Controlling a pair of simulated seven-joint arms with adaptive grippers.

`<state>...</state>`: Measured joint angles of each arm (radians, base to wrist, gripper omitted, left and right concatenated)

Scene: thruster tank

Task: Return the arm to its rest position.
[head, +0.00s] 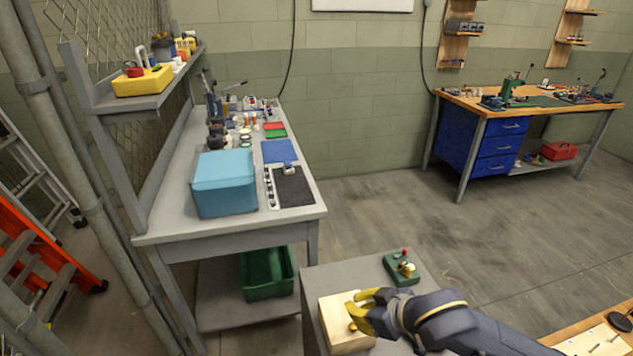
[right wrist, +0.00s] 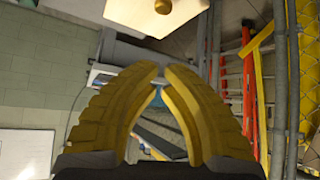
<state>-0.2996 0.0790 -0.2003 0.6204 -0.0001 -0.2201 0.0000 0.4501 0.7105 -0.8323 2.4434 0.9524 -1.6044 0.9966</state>
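My right gripper (head: 362,308) has yellow fingers and reaches in from the lower right in the head view. It is over or beside a pale wooden block (head: 338,341) with a brass knob, on the grey stand. In the right wrist view the fingertips of my right gripper (right wrist: 161,70) come almost together, with nothing seen between them. The pale block (right wrist: 127,13) and its knob show beyond the tips at the top, apart from them. My left arm and left gripper are out of view.
The grey stand (head: 314,279) also carries a green box with a red knob (head: 402,268). A grey workbench (head: 165,228) with a blue bin (head: 223,184) stands at left. A wooden-topped bench (head: 465,98) stands at back right. Open floor (head: 400,205) lies between. An orange ladder (head: 40,255) is far left.

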